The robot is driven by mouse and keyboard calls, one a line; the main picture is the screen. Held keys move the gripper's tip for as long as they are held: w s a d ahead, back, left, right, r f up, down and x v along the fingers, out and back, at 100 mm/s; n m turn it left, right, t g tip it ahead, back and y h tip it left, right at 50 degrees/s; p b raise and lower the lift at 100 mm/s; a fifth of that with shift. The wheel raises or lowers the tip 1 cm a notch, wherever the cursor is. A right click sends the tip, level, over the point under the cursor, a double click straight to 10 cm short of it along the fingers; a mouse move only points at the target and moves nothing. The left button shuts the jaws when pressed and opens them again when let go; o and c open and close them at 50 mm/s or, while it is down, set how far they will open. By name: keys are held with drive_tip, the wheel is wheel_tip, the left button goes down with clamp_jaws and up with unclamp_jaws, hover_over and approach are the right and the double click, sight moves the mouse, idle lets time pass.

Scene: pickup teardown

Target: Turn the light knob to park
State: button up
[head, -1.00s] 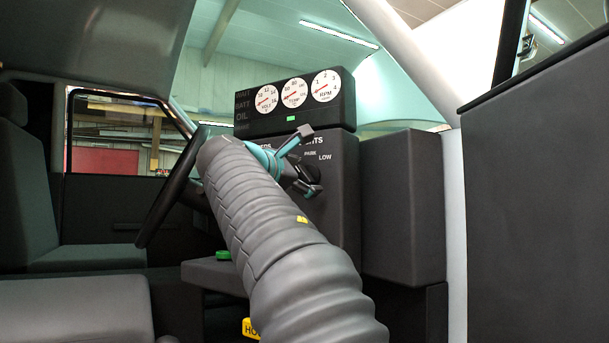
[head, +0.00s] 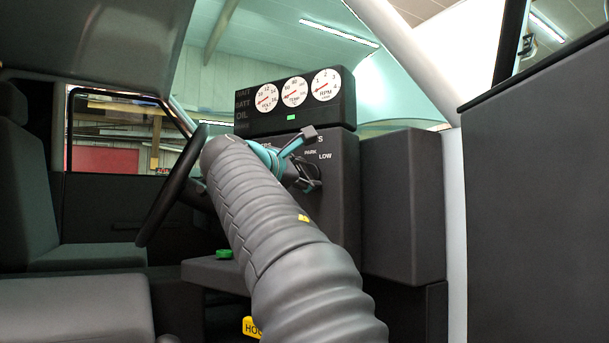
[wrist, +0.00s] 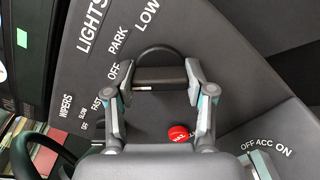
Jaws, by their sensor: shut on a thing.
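The light knob (wrist: 160,75) is a dark bar on a round base under the LIGHTS label in the wrist view. My gripper (wrist: 161,72) has one finger at each end of the bar and is shut on it. The bar lies about level in that picture, its left end near the OFF label (wrist: 115,72). The PARK label (wrist: 118,42) and LOW label (wrist: 147,14) sit above. I cannot make out a pointer mark on the knob. In the head view my gripper (head: 308,160) is at the dash panel (head: 335,205), and the knob is mostly hidden behind it.
A red button (wrist: 180,133) sits below the knob, between my fingers in the picture. A switch marked OFF ACC ON is at lower right. WIPERS labels are at left. The steering wheel (head: 172,185) stands left of my arm, and the gauge box (head: 295,100) is above.

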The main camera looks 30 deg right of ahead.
drive_tip(key=m, duration=0.4)
drive_tip(key=shift+m+b, duration=0.35)
drive_tip(key=shift+m, duration=1.25)
drive_tip(key=o, duration=1.2)
drive_tip(key=shift+c, duration=0.2)
drive_tip(key=v, duration=1.2)
